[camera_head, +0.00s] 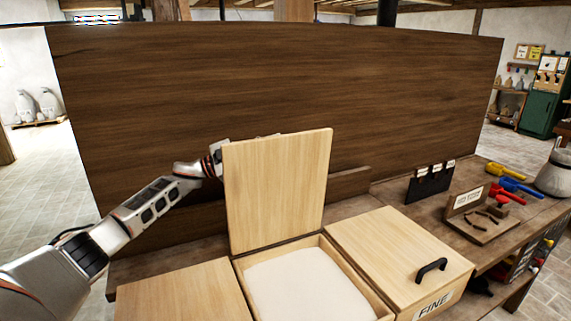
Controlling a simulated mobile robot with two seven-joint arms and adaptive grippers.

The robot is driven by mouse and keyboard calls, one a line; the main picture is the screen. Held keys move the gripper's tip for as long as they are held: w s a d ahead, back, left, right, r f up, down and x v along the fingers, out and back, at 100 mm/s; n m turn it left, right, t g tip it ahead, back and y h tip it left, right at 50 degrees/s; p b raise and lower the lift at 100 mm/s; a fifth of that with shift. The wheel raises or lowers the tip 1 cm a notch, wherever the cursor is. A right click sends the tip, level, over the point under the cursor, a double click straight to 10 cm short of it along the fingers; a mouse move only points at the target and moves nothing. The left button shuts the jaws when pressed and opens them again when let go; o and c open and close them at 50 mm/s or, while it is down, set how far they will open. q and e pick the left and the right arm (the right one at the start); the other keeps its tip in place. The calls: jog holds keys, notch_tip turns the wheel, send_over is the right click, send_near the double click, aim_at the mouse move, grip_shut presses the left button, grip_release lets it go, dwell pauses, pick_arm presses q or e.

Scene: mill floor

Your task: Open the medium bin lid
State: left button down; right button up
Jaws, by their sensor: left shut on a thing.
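The medium bin (348,274) is the middle one of three wooden bins at the front, and white flour or meal shows inside it. Its pale wooden lid (278,190) stands raised, almost upright, at the bin's back edge. My left gripper (219,153) is at the far side of the lid, near its upper left corner, shut on the lid. The fingers and the exact grip are mostly hidden behind the lid. The lid's handle is not visible. My right gripper is not in view.
To the right, the FINE bin (395,252) is closed, with a black handle. The left bin lid (182,293) is closed. A dark wooden panel (280,90) rises behind. Coloured scoops (515,186), a small wooden stand (480,222) and a grey jug (553,176) are at the right.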

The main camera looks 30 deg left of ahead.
pick_arm(q)
jog(key=w+a+f+n+t+b, duration=0.1)
jog(key=w+a+n+b, duration=0.2)
jog(key=a, duration=0.3)
jog(key=shift+w+f+n+t, duration=0.3)
jog(key=shift+w+n, duration=0.1)
jog(key=shift+w, duration=0.5)
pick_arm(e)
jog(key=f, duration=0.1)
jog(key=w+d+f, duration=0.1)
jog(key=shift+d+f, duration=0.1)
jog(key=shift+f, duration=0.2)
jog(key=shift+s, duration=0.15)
